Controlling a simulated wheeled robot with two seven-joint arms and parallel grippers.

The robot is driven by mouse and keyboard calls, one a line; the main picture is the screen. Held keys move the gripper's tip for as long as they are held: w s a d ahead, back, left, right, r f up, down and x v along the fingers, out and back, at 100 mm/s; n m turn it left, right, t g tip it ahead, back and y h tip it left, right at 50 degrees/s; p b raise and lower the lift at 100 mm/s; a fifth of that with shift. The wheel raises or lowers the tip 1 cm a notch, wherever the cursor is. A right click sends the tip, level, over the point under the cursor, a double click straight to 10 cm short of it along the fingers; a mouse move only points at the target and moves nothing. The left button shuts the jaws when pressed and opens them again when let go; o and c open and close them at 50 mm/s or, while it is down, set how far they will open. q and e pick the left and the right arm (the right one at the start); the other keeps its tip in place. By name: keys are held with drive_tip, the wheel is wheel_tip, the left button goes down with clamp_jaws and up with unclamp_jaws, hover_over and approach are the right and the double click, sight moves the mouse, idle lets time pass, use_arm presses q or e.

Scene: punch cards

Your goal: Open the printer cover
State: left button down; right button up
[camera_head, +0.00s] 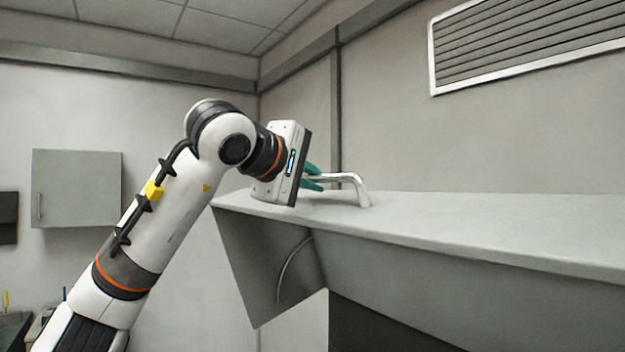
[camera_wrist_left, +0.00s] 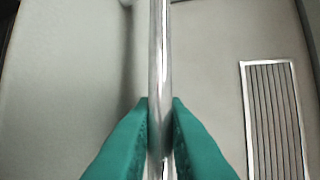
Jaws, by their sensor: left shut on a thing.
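The printer cover (camera_head: 440,225) is a long pale grey panel, its top face seen at a shallow slant at the right of the head view. A bent silver handle (camera_head: 357,182) stands on it near its left end. My left gripper (camera_head: 313,178) has teal fingers shut on the handle. In the left wrist view the handle (camera_wrist_left: 160,60) runs upright through the middle, with the teal fingers (camera_wrist_left: 160,125) pressed on both sides. My right gripper does not show in either view.
Below the cover is a grey side panel (camera_head: 265,265) with a curved line, and a dark gap (camera_head: 385,330). A wall cabinet (camera_head: 77,188) hangs at the left. A louvred vent (camera_head: 530,45) is on the back wall. The space above the cover is clear.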

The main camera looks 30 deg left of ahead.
sight(289, 221)
use_arm(q)
drive_tip(key=shift+t, duration=0.7)
drive_tip(key=s+f+b, duration=0.1)
drive_tip(key=f+b, duration=0.1)
drive_tip(key=s+a+f+b, duration=0.1)
drive_tip(key=s+f+b, duration=0.1)
drive_tip(key=b, duration=0.1)
drive_tip(key=s+f+b, duration=0.1)
drive_tip(key=f+b, duration=0.1)
drive_tip(key=b, duration=0.1)
drive_tip(key=shift+s+a+f, duration=0.15)
drive_tip(key=shift+s+a, duration=0.1)
drive_tip(key=shift+a, duration=0.15)
drive_tip(key=shift+s+a+f+n+b, duration=0.15)
drive_tip(key=shift+s+n+b, duration=0.15)
drive_tip(key=shift+s, duration=0.05)
drive_tip(key=c, duration=1.7)
unclamp_jaws()
drive_tip(key=s, duration=0.4)
drive_tip(key=s+r+b, duration=0.1)
drive_tip(key=s, duration=0.3)
drive_tip(key=s+b, duration=0.1)
drive_tip(key=s, duration=0.3)
drive_tip(key=shift+r, duration=0.15)
